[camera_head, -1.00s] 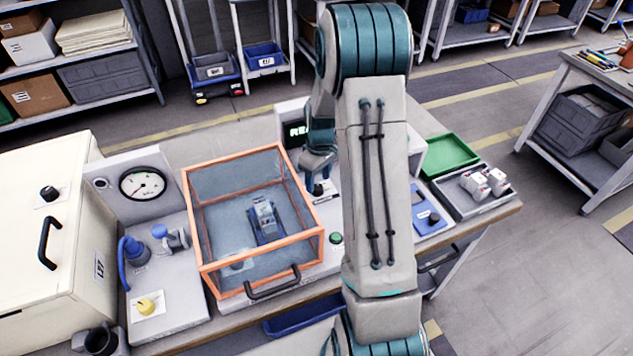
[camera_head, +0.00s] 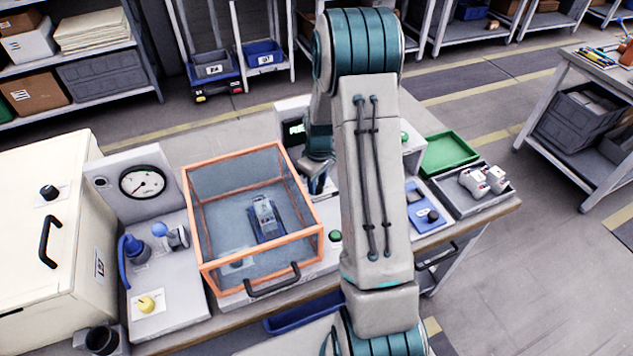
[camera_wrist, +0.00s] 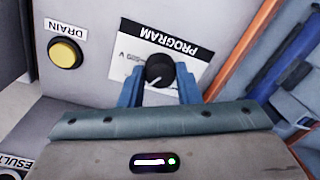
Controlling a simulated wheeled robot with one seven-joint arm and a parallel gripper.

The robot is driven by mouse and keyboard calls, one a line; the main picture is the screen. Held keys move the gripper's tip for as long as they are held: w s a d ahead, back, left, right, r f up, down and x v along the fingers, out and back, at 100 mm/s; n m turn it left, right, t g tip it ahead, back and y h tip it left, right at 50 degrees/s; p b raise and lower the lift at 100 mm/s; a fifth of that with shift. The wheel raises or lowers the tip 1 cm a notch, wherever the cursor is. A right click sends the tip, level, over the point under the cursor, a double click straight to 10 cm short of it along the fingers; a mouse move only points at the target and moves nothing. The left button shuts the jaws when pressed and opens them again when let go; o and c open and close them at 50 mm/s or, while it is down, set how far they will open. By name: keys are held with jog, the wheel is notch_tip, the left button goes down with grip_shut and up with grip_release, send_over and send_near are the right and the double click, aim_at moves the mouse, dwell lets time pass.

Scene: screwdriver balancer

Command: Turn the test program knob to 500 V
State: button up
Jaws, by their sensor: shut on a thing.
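The black program knob (camera_wrist: 160,71) sits on a grey panel under a plate lettered PROGRAM (camera_wrist: 163,45), which appears upside down in the wrist view. My gripper (camera_wrist: 160,88) has its two blue fingers on either side of the knob and is shut on it.
A yellow button (camera_wrist: 65,53) marked DRAIN is beside the plate in the wrist view. The orange-framed box (camera_head: 262,262) stands close to my gripper's left. A green tray (camera_head: 450,153) and a grey tray (camera_head: 487,203) lie right of my arm.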

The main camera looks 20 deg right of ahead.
aim_at(320, 185)
jog(key=shift+m, duration=0.3)
jog(key=shift+f+m+b, duration=0.1)
jog(key=shift+m+b, duration=0.85)
jog(key=shift+m, duration=0.05)
jog(key=m+b, duration=0.1)
jog(key=m, duration=0.2)
jog(key=shift+m+b, duration=0.3)
jog(key=shift+b, duration=0.1)
jog(key=m+b, duration=0.1)
jog(key=m, duration=0.4)
jog(key=shift+m+t, duration=0.3)
jog(key=o, duration=1)
jog(key=shift+s, duration=0.1)
jog(key=r, duration=0.9)
jog(key=r+b, duration=0.1)
jog(key=r, duration=0.4)
jog(key=shift+s+d, duration=0.2)
jog(key=shift+d, duration=0.1)
